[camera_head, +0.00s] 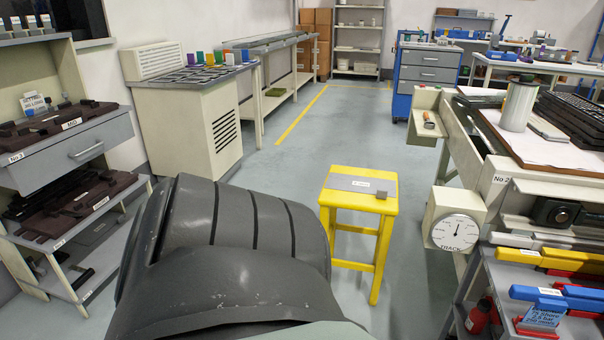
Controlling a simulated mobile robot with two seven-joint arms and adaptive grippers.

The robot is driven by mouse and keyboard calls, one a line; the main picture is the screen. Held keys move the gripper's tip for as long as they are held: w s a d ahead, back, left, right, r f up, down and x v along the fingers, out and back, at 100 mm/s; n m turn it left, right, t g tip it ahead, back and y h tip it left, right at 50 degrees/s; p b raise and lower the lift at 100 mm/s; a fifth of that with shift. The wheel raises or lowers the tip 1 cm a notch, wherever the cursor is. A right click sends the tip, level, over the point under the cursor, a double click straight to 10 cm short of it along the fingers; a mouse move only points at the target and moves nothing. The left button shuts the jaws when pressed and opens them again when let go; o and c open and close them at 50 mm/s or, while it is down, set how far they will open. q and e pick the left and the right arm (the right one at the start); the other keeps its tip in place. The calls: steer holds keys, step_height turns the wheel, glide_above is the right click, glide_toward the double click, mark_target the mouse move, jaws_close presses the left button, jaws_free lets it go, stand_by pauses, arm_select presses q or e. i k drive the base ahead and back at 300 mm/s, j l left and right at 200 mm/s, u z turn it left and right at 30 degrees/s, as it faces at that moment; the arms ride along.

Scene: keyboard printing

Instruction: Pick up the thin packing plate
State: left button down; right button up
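A thin, flat grey plate (361,184) with a small white label lies on top of the yellow stool (388,207), right of the middle of the head view. It may be the packing plate, but the label is too small to read. A small dark grey block (381,194) sits at the plate's front right edge; I cannot tell whether it is attached. Neither of my grippers is in view.
A shelf unit (90,140) with dark trays stands at the left. A long bench (450,123) with a round dial (455,232) and a lower rack of coloured bars stands at the right. Clear grey floor (330,125) runs behind the stool. My own dark body hides the lower middle.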

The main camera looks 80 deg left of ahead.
mark_target(383, 187)
steer(key=u, duration=2)
